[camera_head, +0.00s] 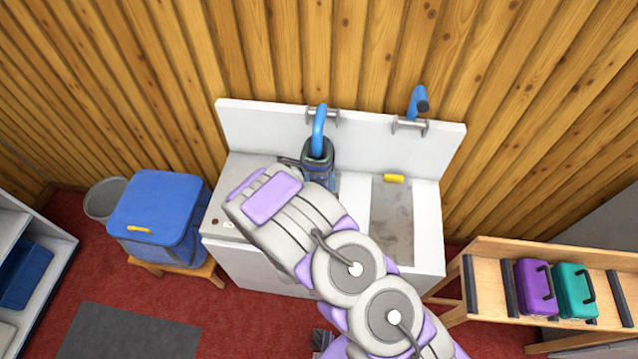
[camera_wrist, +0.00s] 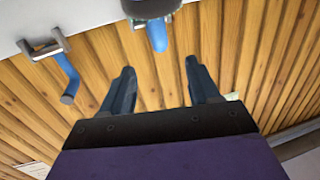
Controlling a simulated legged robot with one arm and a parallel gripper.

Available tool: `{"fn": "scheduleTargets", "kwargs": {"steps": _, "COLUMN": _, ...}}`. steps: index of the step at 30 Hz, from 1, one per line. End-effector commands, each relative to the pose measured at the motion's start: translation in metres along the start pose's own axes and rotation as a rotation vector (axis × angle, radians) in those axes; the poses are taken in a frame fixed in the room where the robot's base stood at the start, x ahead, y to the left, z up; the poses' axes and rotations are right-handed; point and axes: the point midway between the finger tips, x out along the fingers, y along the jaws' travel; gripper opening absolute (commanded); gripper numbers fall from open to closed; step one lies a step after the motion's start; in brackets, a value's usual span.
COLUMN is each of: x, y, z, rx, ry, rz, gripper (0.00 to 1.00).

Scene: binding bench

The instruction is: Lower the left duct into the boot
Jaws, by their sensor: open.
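The left duct (camera_head: 319,128), a bright blue curved tube, hangs from a bracket on the bench's back panel and bends down. Its lower end meets a dark, round boot (camera_head: 318,168); I cannot tell how deep it sits. The wrist view shows the left duct (camera_wrist: 157,36) against the dark round rim (camera_wrist: 150,8), beyond my fingers. My gripper (camera_wrist: 163,84) is open, with nothing between its two dark fingers, and is apart from the duct.
A second blue duct (camera_head: 416,100) tilts up from the right bracket (camera_head: 408,127). A yellow block (camera_head: 394,178) lies by the grey recess (camera_head: 391,222) on the white bench (camera_head: 262,170). A blue bin (camera_head: 160,210) stands left; a wooden rack (camera_head: 490,262) holds purple and teal cases right.

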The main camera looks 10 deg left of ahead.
Motion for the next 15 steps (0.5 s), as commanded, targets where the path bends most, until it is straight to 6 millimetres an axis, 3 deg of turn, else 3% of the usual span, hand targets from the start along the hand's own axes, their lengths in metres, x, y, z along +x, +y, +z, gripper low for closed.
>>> {"fn": "scheduleTargets", "kwargs": {"steps": 6, "x": -0.017, "y": -0.001, "z": -0.001, "rx": 0.0, "ry": -0.006, "rz": 0.0, "gripper": 0.61}}
{"fn": "scheduleTargets", "kwargs": {"steps": 15, "x": -0.025, "y": 0.0, "z": 0.0, "rx": 0.0, "ry": 0.0, "rz": 0.001, "gripper": 0.61}}
